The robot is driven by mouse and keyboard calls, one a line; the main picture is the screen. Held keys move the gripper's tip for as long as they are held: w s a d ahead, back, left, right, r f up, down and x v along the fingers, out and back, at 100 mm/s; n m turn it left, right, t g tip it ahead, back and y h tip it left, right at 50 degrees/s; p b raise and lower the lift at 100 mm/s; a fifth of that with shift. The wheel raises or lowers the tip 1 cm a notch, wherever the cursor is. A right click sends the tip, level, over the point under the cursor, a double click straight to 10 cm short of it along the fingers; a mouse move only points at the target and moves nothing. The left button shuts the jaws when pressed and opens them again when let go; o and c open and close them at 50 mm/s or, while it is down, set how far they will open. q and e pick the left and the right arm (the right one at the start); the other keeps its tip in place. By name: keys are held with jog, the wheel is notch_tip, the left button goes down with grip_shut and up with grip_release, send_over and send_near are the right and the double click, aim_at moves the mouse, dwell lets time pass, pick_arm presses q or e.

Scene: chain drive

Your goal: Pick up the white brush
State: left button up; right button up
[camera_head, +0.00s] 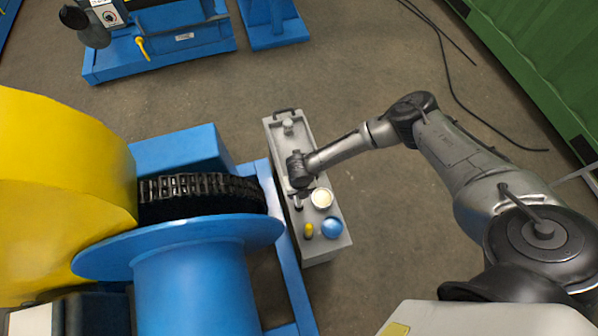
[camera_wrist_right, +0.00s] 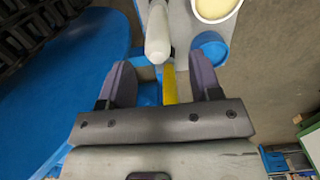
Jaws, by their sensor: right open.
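In the right wrist view a white, rounded handle-like object (camera_wrist_right: 158,35), which looks like the white brush, points down from the top edge, just beyond and between the fingertips. My right gripper (camera_wrist_right: 163,78) is open, with a finger on each side and nothing clamped. In the head view my right gripper (camera_head: 299,192) is over the middle of a grey tray box (camera_head: 275,130), and the gripper and wrist mostly hide the brush. My left gripper is not in view.
A white cup with cream contents (camera_head: 321,198), a blue round container (camera_head: 332,227) and a yellow tool (camera_head: 309,230) are close by on the box. A blue spool (camera_head: 190,260) with a black chain (camera_head: 200,188) stands left. Floor right of the box is clear.

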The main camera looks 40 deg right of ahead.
aim_at(299, 201)
jog(key=shift+w+f+b, duration=0.1)
jog(key=shift+f+b, duration=0.4)
jog(key=shift+f, duration=2.15)
jog(key=shift+c, duration=0.2)
jog(key=c, duration=1)
jog(key=shift+r, duration=0.1)
